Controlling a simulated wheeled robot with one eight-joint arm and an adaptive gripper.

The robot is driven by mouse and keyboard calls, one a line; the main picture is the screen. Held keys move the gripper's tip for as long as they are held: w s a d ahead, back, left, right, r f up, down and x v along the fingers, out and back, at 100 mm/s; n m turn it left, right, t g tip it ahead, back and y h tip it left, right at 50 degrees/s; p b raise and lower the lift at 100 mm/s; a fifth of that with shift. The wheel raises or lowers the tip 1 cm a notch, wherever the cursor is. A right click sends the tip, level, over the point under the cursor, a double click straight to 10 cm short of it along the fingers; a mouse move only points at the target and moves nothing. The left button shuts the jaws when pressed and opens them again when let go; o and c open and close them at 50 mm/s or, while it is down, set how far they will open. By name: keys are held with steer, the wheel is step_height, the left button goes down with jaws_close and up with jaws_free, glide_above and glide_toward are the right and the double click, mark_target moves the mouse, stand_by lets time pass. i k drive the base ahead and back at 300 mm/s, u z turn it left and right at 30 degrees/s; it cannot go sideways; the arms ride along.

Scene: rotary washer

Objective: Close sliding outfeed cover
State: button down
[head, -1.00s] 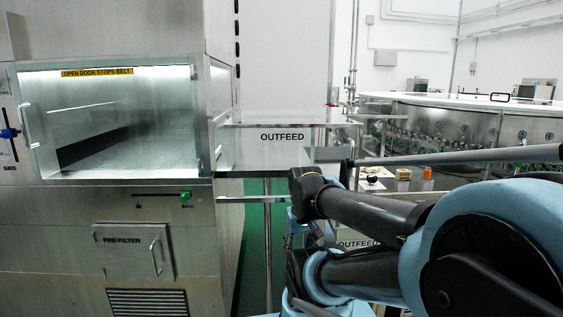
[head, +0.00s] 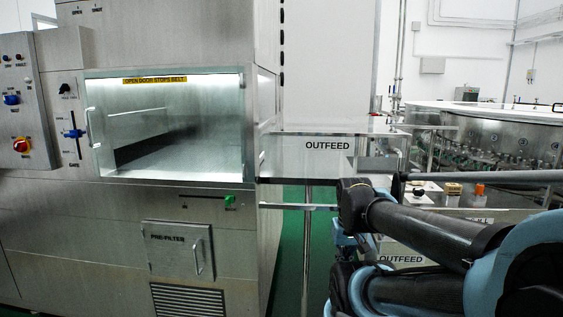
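A clear panel marked OUTFEED (head: 290,146) stands at the right side of the steel washer housing, in the middle of the head view. I take it to be the outfeed cover; I cannot tell how far it is slid. A second OUTFEED label (head: 400,259) shows lower down, partly behind my arm. My folded dark and light-blue arm fills the lower right, in front of the outfeed area. My gripper cannot be made out in this view.
The washer's lit window (head: 175,130) has a yellow label and a handle. A control panel (head: 20,100) is at the left, a PRE-FILTER door (head: 180,251) below. A round table (head: 490,130) with several small items stands at the right. Green floor shows beside the housing.

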mark_target(297, 128)
steer(key=k, duration=0.45)
steer(key=z, duration=2.4)
steer(key=k, duration=0.35)
steer(key=u, duration=2.8)
